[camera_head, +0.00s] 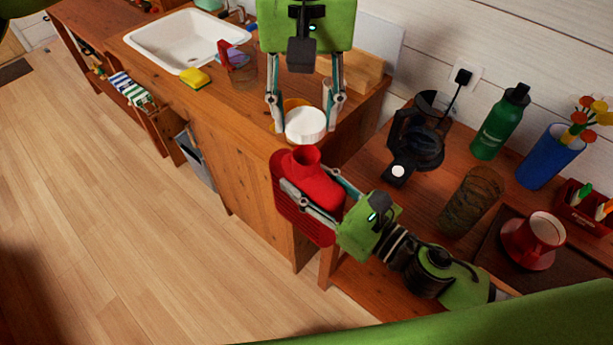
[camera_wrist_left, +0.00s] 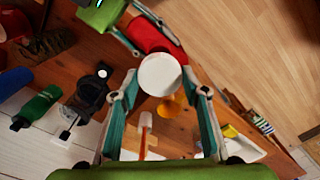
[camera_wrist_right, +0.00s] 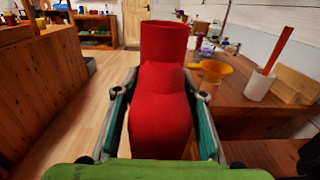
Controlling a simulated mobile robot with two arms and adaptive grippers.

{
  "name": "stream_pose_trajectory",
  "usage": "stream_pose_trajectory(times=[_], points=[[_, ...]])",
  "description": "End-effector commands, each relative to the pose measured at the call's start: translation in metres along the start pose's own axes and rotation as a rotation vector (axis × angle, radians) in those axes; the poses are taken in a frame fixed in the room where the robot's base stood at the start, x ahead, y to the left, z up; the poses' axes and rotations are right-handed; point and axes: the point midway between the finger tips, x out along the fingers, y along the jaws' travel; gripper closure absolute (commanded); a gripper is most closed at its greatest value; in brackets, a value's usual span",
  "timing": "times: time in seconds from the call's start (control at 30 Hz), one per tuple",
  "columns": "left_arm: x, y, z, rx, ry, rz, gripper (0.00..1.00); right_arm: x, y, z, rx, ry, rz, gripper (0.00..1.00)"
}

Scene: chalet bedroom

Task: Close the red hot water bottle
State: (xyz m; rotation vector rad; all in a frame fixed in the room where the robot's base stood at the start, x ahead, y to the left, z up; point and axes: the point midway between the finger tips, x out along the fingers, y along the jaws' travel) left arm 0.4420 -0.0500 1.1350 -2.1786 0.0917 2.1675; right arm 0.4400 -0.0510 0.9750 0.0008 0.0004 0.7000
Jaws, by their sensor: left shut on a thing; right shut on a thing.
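The red hot water bottle (camera_head: 306,186) is held upright in my right gripper (camera_head: 312,192), whose fingers lie along its two sides. Its neck (camera_head: 305,155) is open at the top. The bottle also fills the middle of the right wrist view (camera_wrist_right: 162,100). My left gripper (camera_head: 305,118) is shut on a round white cap (camera_head: 306,126), which also shows in the left wrist view (camera_wrist_left: 160,74). The cap is apart from the neck, just above it in the head view. The cap's underside is hidden.
An orange funnel (camera_wrist_right: 212,70) and a white cup with a stick (camera_wrist_right: 259,86) stand on the counter. A black coffee machine (camera_head: 420,135), brown glass (camera_head: 470,200), green bottle (camera_head: 500,125) and red cup (camera_head: 541,232) stand at the right. Floor at the left is clear.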

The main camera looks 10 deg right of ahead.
Motion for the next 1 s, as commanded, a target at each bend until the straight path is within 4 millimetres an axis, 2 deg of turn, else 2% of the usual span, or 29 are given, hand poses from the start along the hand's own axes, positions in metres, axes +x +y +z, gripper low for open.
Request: stream_pose_trajectory(times=[0.37, 0.8, 1.0], points=[[-0.001, 0.001, 0.001, -0.008, 0.000, 0.000, 0.70, 0.000, 0.000, 0.003, -0.001, -0.005, 0.001, 1.00], [0.034, 0.001, 0.001, -0.007, 0.000, -0.001, 0.70, 0.000, 0.000, 0.003, -0.001, -0.005, 0.001, 1.00], [0.039, 0.001, 0.000, -0.008, 0.001, 0.001, 0.70, 0.000, 0.000, 0.003, -0.001, -0.005, 0.001, 1.00]])
